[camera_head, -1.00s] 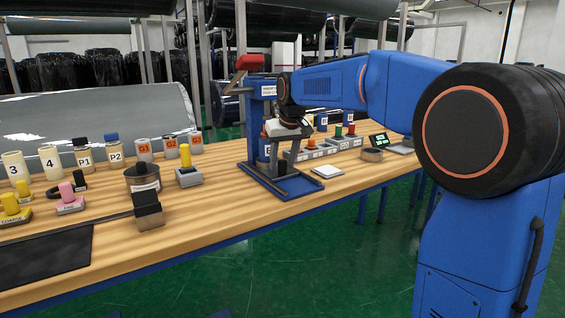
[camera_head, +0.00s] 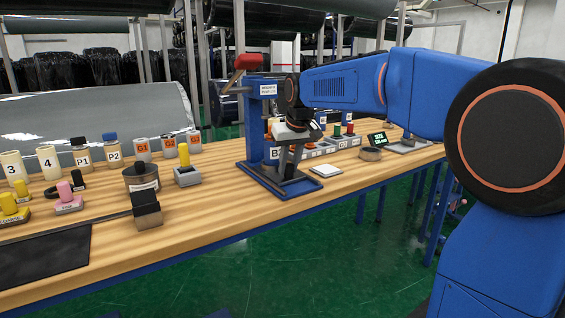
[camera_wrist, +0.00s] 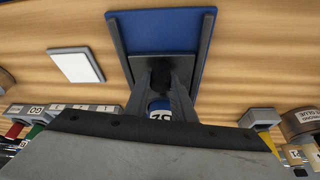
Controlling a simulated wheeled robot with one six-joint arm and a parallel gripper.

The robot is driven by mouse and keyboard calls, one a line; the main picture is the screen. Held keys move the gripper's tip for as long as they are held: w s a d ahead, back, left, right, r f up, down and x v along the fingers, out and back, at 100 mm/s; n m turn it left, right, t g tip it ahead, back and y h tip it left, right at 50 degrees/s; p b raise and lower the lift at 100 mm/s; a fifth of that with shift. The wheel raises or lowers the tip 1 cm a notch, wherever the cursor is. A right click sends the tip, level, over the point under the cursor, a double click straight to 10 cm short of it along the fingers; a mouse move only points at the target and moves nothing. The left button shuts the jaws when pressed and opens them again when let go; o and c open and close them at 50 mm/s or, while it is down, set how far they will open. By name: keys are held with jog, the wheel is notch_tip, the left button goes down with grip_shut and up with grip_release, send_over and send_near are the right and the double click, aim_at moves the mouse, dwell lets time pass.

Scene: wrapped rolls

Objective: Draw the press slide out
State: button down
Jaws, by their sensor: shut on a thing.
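The press (camera_head: 255,120) has a blue frame, a red handle at the top and a blue base with dark rails. My gripper (camera_head: 287,168) points down over the base. In the wrist view its fingers (camera_wrist: 161,72) are shut on the near part of the press slide, whose dark grey plate (camera_wrist: 170,68) lies between the rails. The fingers hide the exact spot of the grip. A canister marked B2 (camera_head: 274,153) stands behind the fingers, and its top (camera_wrist: 159,107) shows between them in the wrist view.
A white square plate (camera_head: 326,170) lies to the right of the press. A grey block with a yellow peg (camera_head: 186,172) is on the left. The wood in front of the base is bare.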

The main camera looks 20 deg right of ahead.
jog(key=s+d, duration=0.1)
jog(key=s, duration=0.4)
jog(key=s+d, duration=0.1)
jog(key=s, duration=0.2)
jog(key=shift+d, duration=0.3)
jog(key=shift+s+d, duration=0.1)
jog(key=shift+s, duration=0.2)
jog(key=shift+f, duration=0.1)
jog(key=c, duration=1.5)
grip_release()
jog(key=shift+s, duration=0.1)
jog(key=v, duration=1.7)
jog(key=shift+s+r, duration=0.1)
jog(key=shift+r, duration=0.15)
